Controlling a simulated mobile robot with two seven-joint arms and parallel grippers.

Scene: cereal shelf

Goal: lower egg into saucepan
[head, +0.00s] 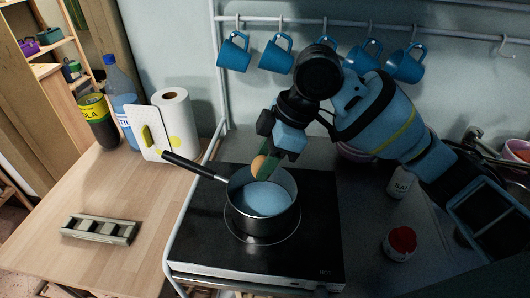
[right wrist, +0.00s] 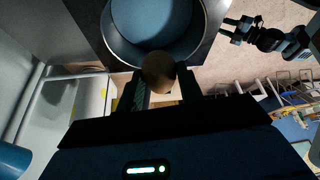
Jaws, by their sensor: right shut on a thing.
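The brown egg (head: 258,165) is at the far rim of the saucepan in the head view, above the water level. My right gripper (head: 271,158) is shut on it, coming from above and behind. In the right wrist view the egg (right wrist: 158,72) sits between the fingertips, overlapping the pan's edge. The saucepan (head: 262,222) stands on the black hob, holds bluish water (head: 264,198), and its handle points to the upper left. What looks like my left gripper (right wrist: 238,30) shows small in the right wrist view; its jaw state is unclear.
A grey slotted holder (head: 100,229) lies on the wooden counter (head: 120,185). Bottles (head: 122,100), a paper roll (head: 172,112) and a white board stand behind. Blue mugs (head: 234,52) hang on a rail. A red-lidded jar (head: 400,243) is right of the hob.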

